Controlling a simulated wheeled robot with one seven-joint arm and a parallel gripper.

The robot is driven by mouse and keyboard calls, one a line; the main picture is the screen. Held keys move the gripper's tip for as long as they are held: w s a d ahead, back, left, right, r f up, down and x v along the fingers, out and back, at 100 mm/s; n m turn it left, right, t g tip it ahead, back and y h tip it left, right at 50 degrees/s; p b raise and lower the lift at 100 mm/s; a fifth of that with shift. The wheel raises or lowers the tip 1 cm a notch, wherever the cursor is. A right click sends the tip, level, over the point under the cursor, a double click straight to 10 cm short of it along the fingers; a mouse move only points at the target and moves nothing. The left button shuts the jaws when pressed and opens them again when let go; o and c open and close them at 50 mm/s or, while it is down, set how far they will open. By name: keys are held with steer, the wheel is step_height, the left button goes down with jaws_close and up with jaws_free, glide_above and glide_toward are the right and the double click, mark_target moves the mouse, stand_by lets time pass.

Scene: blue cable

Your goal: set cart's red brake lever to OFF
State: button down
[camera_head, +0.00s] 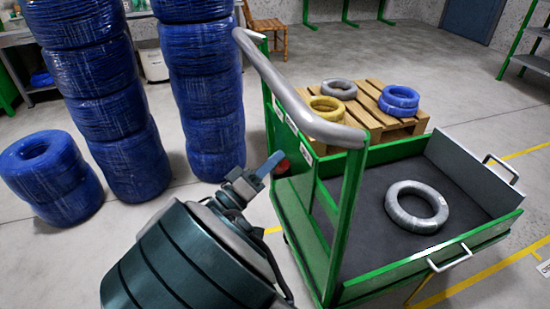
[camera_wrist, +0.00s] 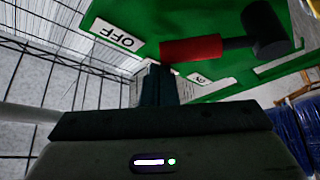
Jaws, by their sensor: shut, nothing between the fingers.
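The green cart (camera_head: 345,215) stands right of centre in the head view. The brake lever's red grip (camera_wrist: 192,49) and dark hub (camera_wrist: 267,30) show large in the wrist view. The grip points left, between the OFF label (camera_wrist: 117,34) and another label (camera_wrist: 200,80), partly hidden. A small red part of the lever (camera_head: 281,166) shows beside my fingertips in the head view. My gripper (camera_head: 271,163) is shut and empty. Its fingertips (camera_wrist: 157,70) are just below the grip's left end; I cannot tell whether they touch it.
The cart's grey handle (camera_head: 290,90) rises above my gripper. A grey cable coil (camera_head: 417,206) lies on the cart's dark bed. Tall stacks of blue coils (camera_head: 205,90) stand at left. A wooden pallet (camera_head: 375,115) with several coils is behind the cart.

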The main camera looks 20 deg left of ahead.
steer(key=shift+d+f, duration=0.1)
stand_by(0.4)
step_height(320, 180, up, 4)
steer(key=w+a+p, duration=0.2)
steer(key=p, duration=0.1)
steer(key=f+v, duration=0.1)
steer(key=v, duration=1)
steer(key=shift+w+p, duration=0.3)
steer(key=shift+p, duration=0.15)
